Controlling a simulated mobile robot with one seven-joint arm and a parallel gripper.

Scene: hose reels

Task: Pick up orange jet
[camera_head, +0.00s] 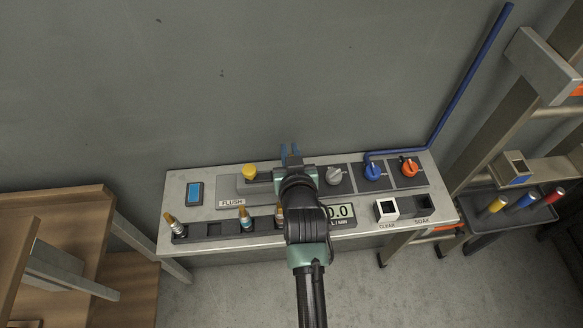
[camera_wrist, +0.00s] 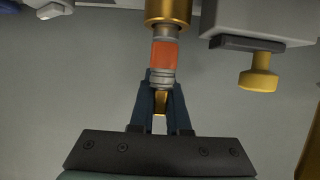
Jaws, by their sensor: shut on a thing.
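The orange jet (camera_wrist: 165,54) shows in the wrist view as a grey and brass piece with an orange band. My gripper (camera_wrist: 160,92) has its blue fingers shut on its lower end, with a brass tip between them. The jet's other end meets a wide brass collar (camera_wrist: 168,10); I cannot tell whether they are joined. In the head view my gripper (camera_head: 290,150) is at the back of the grey bench (camera_head: 190,212), near the wall. The jet is hidden there by my gripper and arm.
Other jets stand in a dark rack at the bench front, one at the far left (camera_head: 173,226) and one with a teal band (camera_head: 243,220). A yellow knob (camera_head: 249,171), a blue valve (camera_head: 373,171) and an orange valve (camera_head: 409,168) line the back. A blue pipe (camera_head: 468,85) rises at right.

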